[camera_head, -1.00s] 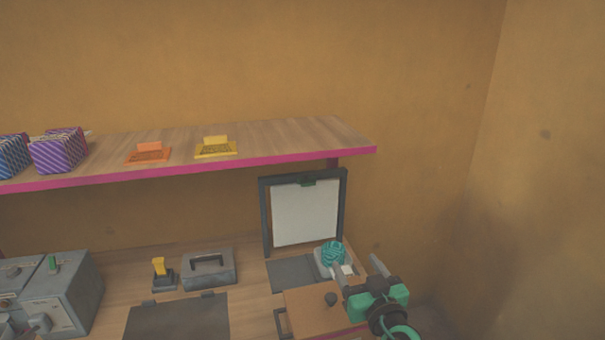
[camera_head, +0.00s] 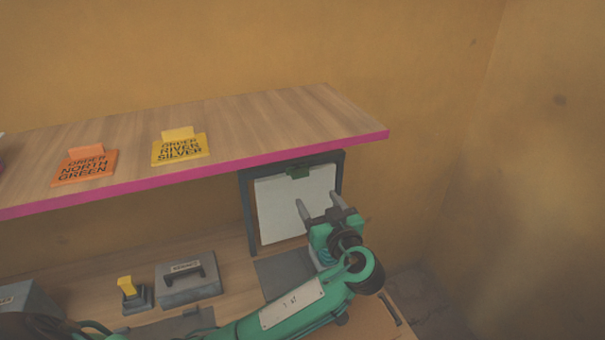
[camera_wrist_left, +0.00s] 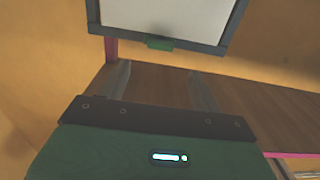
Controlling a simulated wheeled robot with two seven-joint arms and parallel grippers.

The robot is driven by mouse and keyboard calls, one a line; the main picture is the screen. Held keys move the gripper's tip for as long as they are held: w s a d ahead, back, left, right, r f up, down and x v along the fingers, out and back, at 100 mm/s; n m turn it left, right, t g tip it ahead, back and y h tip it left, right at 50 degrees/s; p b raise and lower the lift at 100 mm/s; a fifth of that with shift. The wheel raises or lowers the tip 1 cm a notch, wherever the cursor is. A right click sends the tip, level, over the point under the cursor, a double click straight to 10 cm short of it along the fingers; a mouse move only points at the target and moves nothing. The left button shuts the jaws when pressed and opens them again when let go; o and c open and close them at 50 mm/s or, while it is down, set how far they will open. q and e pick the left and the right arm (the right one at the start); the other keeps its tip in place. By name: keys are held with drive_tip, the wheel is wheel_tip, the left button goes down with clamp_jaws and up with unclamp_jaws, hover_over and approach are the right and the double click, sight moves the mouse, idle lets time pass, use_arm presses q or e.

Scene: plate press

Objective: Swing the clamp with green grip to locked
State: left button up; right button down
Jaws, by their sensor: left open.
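A small green grip (camera_head: 298,172) sits at the top edge of a dark upright frame (camera_head: 247,215) that holds a white plate (camera_head: 275,212). It also shows in the left wrist view (camera_wrist_left: 159,43), at the frame's edge. My left gripper (camera_head: 318,200) is open and empty, in front of the frame's right part, with its fingers pointing up towards the grip. In the left wrist view its two fingers (camera_wrist_left: 158,72) stand apart and the grip appears just beyond their tips, not between them. The clamp's arm is too small to make out. My right gripper is not in view.
A wooden shelf (camera_head: 240,120) with a pink edge overhangs close to the frame's top. Orange (camera_head: 85,167) and yellow (camera_head: 180,147) order signs stand on it. Below are a grey box (camera_head: 188,280) with a handle and a yellow switch (camera_head: 127,287). The right wall side is clear.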

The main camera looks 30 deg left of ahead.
sight(301, 177)
use_arm(q)
drive_tip(key=p+x, duration=0.3)
drive_tip(key=x, duration=0.5)
drive_tip(key=shift+w+a+r, duration=0.15)
drive_tip(key=shift+w+a, duration=0.5)
drive_tip(key=shift+a, duration=0.05)
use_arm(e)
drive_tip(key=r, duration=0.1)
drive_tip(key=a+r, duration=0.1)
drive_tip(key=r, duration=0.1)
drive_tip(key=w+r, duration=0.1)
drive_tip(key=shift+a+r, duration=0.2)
use_arm(q)
drive_tip(key=shift+c, duration=0.4)
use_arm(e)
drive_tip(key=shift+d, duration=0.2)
